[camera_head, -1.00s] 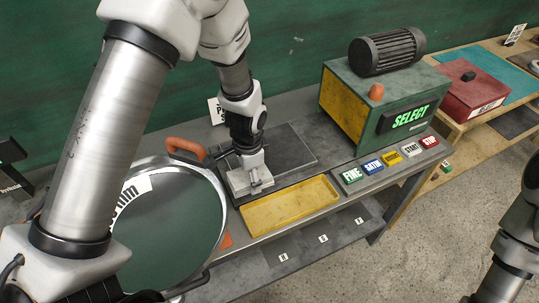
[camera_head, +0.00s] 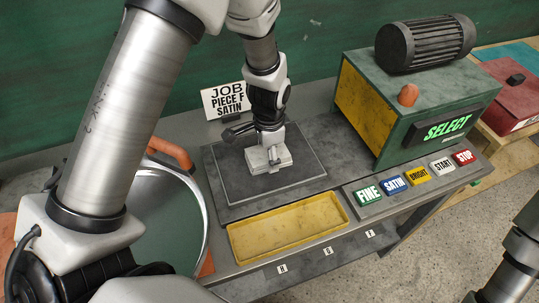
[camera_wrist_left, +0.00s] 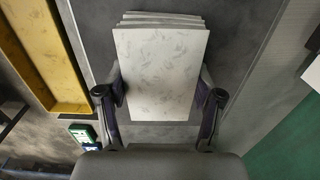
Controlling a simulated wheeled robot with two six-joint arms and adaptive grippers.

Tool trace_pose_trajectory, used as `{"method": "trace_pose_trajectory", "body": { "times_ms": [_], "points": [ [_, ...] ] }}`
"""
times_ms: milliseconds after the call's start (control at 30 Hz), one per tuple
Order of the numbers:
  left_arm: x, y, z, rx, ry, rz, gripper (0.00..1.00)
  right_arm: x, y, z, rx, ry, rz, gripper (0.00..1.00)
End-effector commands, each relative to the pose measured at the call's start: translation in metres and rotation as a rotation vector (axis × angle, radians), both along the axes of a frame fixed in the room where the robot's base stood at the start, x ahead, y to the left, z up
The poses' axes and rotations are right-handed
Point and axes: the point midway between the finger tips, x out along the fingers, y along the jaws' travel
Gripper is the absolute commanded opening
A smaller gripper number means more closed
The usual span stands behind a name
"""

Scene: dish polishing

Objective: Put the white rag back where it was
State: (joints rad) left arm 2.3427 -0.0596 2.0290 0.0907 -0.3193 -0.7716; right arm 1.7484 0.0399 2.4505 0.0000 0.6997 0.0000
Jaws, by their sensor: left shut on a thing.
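My left gripper (camera_head: 265,148) points down over the dark grey mat (camera_head: 232,185) at the back of the bench. It is shut on the white rag (camera_head: 284,162), a flat, pale folded pad. In the left wrist view the rag (camera_wrist_left: 160,70) lies between the two fingers of the gripper (camera_wrist_left: 160,103), and its stacked layers show at the far end. The rag is over the middle of the mat; I cannot tell whether it touches it. My right gripper is out of the picture.
A yellow tray (camera_head: 285,229) lies in front of the mat. A round dish (camera_head: 165,225) with orange grips stands at left, partly behind my arm. A job sign (camera_head: 226,101) stands behind. A green machine (camera_head: 415,95) and several labelled buttons (camera_head: 418,176) are at right.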

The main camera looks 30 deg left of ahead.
Motion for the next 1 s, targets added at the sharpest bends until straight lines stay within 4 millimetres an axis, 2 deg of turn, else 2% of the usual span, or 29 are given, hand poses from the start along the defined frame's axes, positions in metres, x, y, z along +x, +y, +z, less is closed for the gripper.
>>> {"method": "trace_pose_trajectory", "body": {
  "times_ms": [267, 300, 333, 733, 867, 1000],
  "points": [
    [0.0, 0.0, -0.001, 0.0, -0.001, 0.0, 0.0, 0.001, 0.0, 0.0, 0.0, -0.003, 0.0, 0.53],
    [0.001, 0.0, 0.0, 0.0, -0.001, 0.0, 0.81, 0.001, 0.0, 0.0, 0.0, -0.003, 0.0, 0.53],
    [0.0, 0.0, 0.0, 0.0, -0.001, 0.0, 0.91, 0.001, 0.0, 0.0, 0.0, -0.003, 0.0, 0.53],
    [0.001, 0.0, 0.004, -0.001, -0.004, 0.0, 0.92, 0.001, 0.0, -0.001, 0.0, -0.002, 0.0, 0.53],
    [0.002, 0.0, 0.023, 0.0, -0.008, -0.001, 0.92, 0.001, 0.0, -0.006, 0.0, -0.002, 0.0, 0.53],
    [0.002, -0.001, 0.059, 0.0, -0.009, -0.001, 0.92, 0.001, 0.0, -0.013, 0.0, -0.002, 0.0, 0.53]
  ]
}}
